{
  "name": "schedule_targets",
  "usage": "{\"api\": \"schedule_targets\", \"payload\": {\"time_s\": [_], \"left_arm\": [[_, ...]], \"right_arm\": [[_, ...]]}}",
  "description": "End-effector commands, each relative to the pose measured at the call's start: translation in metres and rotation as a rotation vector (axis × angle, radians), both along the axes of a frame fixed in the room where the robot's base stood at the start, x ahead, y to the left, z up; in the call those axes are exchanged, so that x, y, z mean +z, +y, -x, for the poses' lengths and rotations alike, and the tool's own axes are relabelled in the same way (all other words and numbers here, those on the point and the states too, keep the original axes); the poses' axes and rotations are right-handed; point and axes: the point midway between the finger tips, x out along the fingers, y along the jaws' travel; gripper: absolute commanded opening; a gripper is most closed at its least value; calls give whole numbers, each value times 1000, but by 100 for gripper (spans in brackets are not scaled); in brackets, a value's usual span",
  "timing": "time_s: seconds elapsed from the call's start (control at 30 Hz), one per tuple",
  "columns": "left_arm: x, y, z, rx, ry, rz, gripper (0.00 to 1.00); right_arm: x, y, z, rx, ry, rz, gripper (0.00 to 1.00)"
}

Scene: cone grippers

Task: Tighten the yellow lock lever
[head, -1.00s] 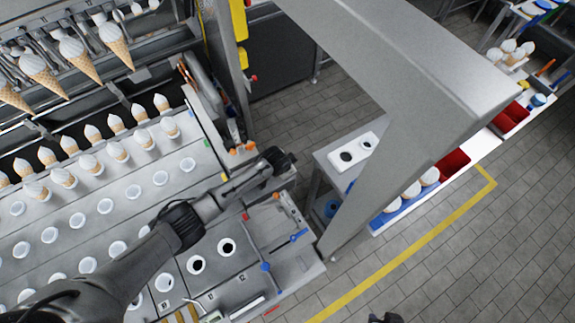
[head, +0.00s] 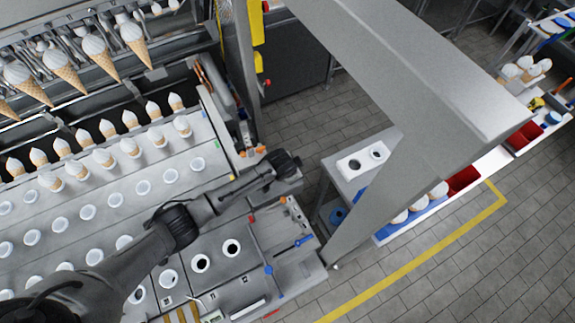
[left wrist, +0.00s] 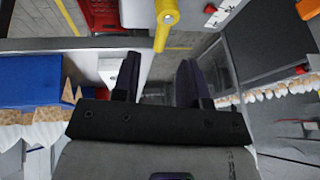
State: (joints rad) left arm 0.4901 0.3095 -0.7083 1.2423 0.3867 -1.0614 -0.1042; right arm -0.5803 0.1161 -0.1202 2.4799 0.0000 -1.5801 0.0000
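In the left wrist view a yellow lever (left wrist: 166,22) with a rounded end and a pale round centre hangs in from the top edge. It lies just beyond my left gripper (left wrist: 158,68), roughly in line with the gap between its two dark fingers. The fingers stand apart with nothing visible between them. In the head view my left gripper (head: 288,163) is at the right end of the cone machine, below the upright post. Yellow parts (head: 257,22) show on that post; I cannot tell whether one is the lever. My right gripper is out of view.
The cone machine (head: 215,262) with rows of cones fills the left side. A grey slanted beam (head: 440,65) crosses the upper right. Tiled floor (head: 470,260) is open at the lower right.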

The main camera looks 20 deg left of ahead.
Motion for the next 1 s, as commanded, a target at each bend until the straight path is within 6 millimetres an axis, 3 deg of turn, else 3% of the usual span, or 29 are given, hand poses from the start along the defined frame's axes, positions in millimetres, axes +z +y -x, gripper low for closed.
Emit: {"api": "schedule_targets", "payload": {"time_s": [0.3,0.5,1.0], "left_arm": [[50,5,22,0,-3,1,40],[71,7,32,0,-2,1,40],[84,8,38,1,0,0,40]], "right_arm": [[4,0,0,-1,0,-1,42],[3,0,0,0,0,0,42],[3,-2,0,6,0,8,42]]}}
